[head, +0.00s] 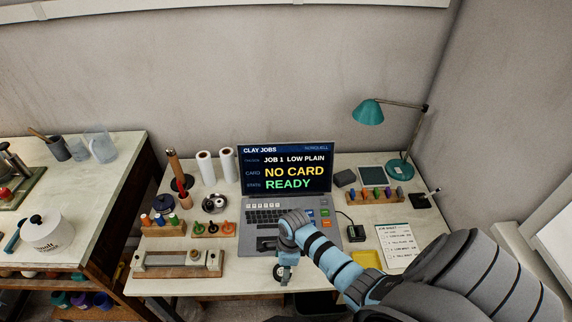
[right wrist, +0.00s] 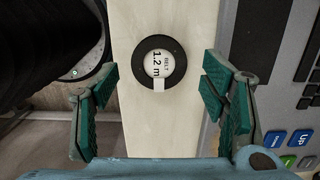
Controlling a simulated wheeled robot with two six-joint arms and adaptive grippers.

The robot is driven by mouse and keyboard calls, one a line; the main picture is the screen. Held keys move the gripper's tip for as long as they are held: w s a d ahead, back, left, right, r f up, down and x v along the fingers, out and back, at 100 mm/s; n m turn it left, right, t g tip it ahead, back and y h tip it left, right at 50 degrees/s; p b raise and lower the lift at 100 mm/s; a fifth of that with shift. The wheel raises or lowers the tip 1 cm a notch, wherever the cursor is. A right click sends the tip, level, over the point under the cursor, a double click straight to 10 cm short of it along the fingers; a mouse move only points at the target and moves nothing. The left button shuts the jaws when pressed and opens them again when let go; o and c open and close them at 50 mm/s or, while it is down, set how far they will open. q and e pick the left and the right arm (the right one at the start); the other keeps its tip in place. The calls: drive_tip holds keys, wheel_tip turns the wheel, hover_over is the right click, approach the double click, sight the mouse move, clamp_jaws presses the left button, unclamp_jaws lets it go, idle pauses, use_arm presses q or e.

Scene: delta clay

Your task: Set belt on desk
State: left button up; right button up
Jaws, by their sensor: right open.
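The belt (right wrist: 159,66) is a black ring with a white centre label reading "BELT 1.2 m". In the right wrist view it lies flat on the pale desk strip (right wrist: 150,18) in front of the laptop. My right gripper (right wrist: 163,88) is open, with its green finger pads apart on either side of the belt's line and the belt a little beyond them. In the head view my right gripper (head: 284,275) hangs over the front of the desk (head: 245,278), just before the laptop, and mostly hides the belt. My left gripper is not in view.
The laptop (head: 268,215) shows "NO CARD" and "READY". A wood-based bar fixture (head: 178,263) stands at the desk's front left, a yellow pad (head: 366,258) and a job sheet (head: 398,245) at right. A teal lamp (head: 369,112) stands behind. The front strip left of my gripper is clear.

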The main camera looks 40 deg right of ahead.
wheel_tip(320, 180, up, 11)
drive_tip(key=d+p, duration=0.1)
drive_tip(key=p, duration=0.2)
drive_tip(key=shift+s+f, duration=0.2)
drive_tip(key=shift+s, duration=0.25)
